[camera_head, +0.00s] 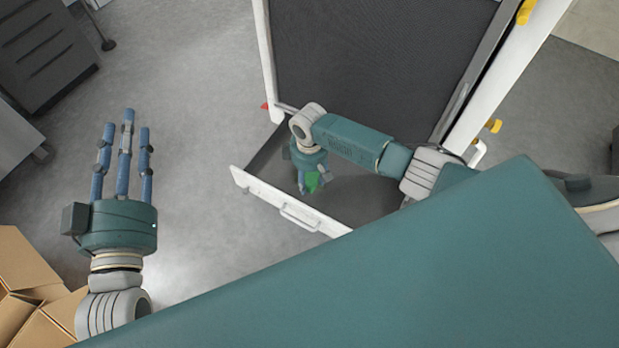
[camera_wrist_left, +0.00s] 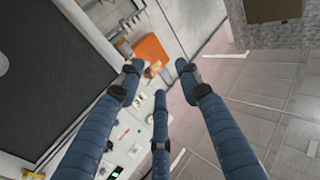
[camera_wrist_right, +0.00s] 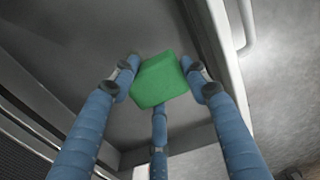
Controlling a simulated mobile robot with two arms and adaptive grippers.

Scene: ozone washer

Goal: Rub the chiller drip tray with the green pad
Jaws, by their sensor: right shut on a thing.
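The chiller drip tray (camera_head: 356,201) is a dark, shallow tray with a white front edge and a handle, pulled out at the foot of the chiller. My right gripper (camera_head: 312,184) reaches down into it and is shut on the green pad (camera_head: 312,181). In the right wrist view the green pad (camera_wrist_right: 159,80) sits between the fingertips, over the dark tray floor (camera_wrist_right: 125,35). I cannot tell whether the pad touches the floor. My left gripper (camera_head: 124,130) is open and empty, well left of the tray, with its fingers spread.
The chiller (camera_head: 375,50) stands behind the tray, its dark interior showing between white sides. Cardboard boxes (camera_head: 25,265) lie at the lower left. A grey cabinet (camera_head: 42,45) stands at the upper left. Grey floor (camera_head: 190,110) is clear between my left gripper and the tray.

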